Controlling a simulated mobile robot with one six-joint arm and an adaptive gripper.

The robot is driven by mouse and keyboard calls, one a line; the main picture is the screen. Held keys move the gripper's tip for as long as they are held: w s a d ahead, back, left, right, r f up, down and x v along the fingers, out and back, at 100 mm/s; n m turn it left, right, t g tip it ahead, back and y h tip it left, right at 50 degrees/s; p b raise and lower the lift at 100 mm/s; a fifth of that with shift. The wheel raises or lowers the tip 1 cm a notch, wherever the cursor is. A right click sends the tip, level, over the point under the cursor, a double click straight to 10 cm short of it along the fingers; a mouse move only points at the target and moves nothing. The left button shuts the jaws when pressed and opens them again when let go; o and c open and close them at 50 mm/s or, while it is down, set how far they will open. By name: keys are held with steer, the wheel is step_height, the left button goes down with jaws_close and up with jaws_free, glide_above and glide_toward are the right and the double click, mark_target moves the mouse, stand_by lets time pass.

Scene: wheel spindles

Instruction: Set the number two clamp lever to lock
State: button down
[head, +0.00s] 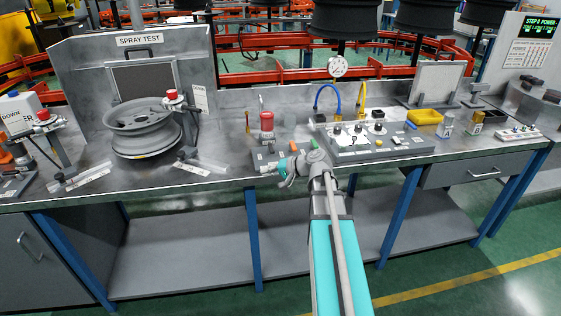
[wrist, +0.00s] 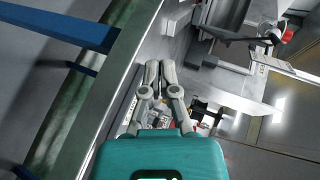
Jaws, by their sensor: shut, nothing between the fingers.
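I cannot make out a number two label on any lever. A low grey box (head: 264,157) with small coloured parts, one green (head: 314,144) and one red, sits at the bench's front edge; whether these are clamp levers is too small to tell. My gripper (head: 268,167) is in front of this box, above the bench edge, pointing left, and partly covers it. In the wrist view my gripper's two grey fingers (wrist: 159,66) are together with nothing between them. Whether they touch anything is unclear.
A wheel rim (head: 144,137) stands at the spray test station on the left. A red-topped cylinder (head: 266,121) stands behind the box. Bench legs and a lower shelf are below.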

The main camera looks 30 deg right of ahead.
mark_target(271, 151)
steer(key=d+m+t+b, duration=0.1)
steer(key=d+t+b, duration=0.1)
steer(key=d, duration=0.2)
steer(key=d+m+t+b, duration=0.2)
steer(key=d, duration=0.3)
steer(key=d+f+m+t+b, duration=0.1)
steer(key=d+t+b, duration=0.1)
steer(key=d, duration=0.3)
steer(key=shift+w+h+b, duration=0.2)
steer(key=shift+h+b, duration=0.1)
steer(key=shift+b, duration=0.2)
steer(key=shift+d+r+m, duration=0.15)
steer(key=shift+d+m, duration=0.15)
steer(key=shift+d, duration=0.15)
steer(key=shift+a, duration=0.1)
steer(key=shift+x, duration=4.9)
steer(key=shift+w+r, duration=0.1)
steer(key=shift+d+t+h, duration=0.25)
steer(key=shift+t+h, duration=0.05)
